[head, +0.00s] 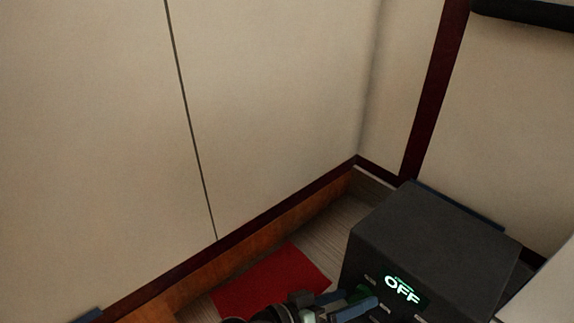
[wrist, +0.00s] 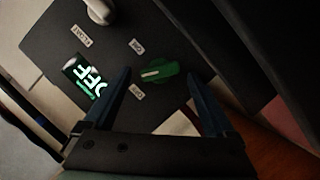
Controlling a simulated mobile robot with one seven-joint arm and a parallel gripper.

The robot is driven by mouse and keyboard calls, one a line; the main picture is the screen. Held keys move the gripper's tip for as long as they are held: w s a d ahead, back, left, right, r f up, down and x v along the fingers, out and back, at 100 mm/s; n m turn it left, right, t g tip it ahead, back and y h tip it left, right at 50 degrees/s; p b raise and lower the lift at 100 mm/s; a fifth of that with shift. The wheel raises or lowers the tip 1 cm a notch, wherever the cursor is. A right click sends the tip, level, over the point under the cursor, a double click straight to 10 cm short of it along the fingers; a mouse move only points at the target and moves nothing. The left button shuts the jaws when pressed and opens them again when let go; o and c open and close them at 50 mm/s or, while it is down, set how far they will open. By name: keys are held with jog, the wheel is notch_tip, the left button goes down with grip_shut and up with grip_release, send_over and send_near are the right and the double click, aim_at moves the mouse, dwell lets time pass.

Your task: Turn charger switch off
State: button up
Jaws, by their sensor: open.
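The charger is a dark grey box (head: 440,235) at the lower right of the head view. Its lit display (head: 402,289) reads OFF, and the display (wrist: 85,76) also shows sideways in the wrist view. A green rotary switch (wrist: 160,72) with a pale mark is on the panel face, with small white labels beside it. My gripper (wrist: 158,80) is open, with one blue finger on each side of the green switch. Whether the fingers touch it I cannot tell. In the head view, my gripper is partly cut off at the bottom edge.
A red mat (head: 275,284) lies on the wooden floor left of the charger. Cream walls (head: 280,110) with dark red trim close in behind. A pale knob (wrist: 100,11) stands out near the panel's top in the wrist view. A black bar (head: 525,12) is at upper right.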

jog(key=s+a+r+m+t+y, duration=0.3)
jog(key=s+a+r+m, duration=0.25)
jog(key=s+a, duration=0.3)
jog(key=w+a+r+n+t+y, duration=0.1)
jog(key=w+r+t, duration=0.3)
jog(key=r, duration=0.7)
jog(key=w+a+r+n+t+y, duration=0.2)
jog(key=w+r, duration=0.6)
jog(key=r, duration=0.4)
jog(key=n+t+y, duration=0.1)
jog(key=t+y, duration=0.1)
jog(key=shift+w+n+t, duration=0.35)
jog(key=shift+w+t, duration=0.05)
jog(key=shift+r, duration=0.1)
